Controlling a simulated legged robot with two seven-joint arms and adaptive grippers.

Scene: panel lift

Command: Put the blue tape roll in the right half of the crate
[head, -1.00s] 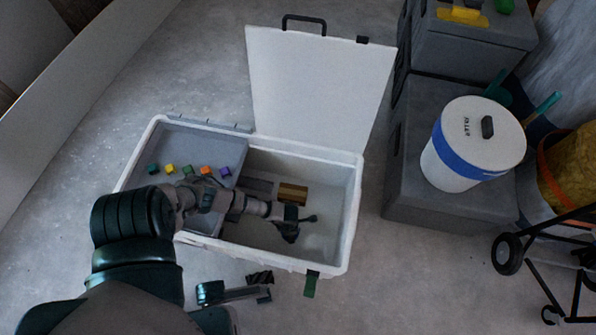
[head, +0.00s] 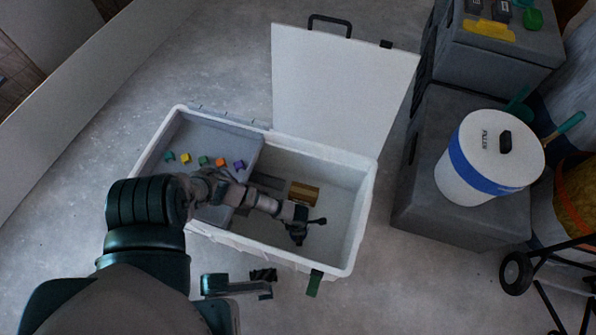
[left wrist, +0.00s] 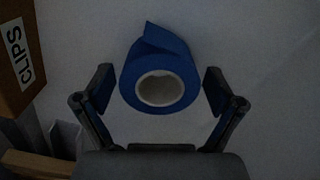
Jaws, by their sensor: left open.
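The blue tape roll (left wrist: 160,75) shows in the left wrist view, with its pale core facing the camera and a loose flap at the top. It sits between the two spread fingers of my left gripper (left wrist: 160,92), with a gap on each side. In the head view my left gripper (head: 308,231) is low inside the right half of the white crate (head: 368,205), and I cannot make out the tape roll there. Whether the roll touches the crate floor is hard to tell.
A brown box labelled CLIPS (left wrist: 17,55) stands beside the tape; it also shows in the head view (head: 304,194). The lid (head: 340,95) stands open. A white bucket (head: 465,185) is at right.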

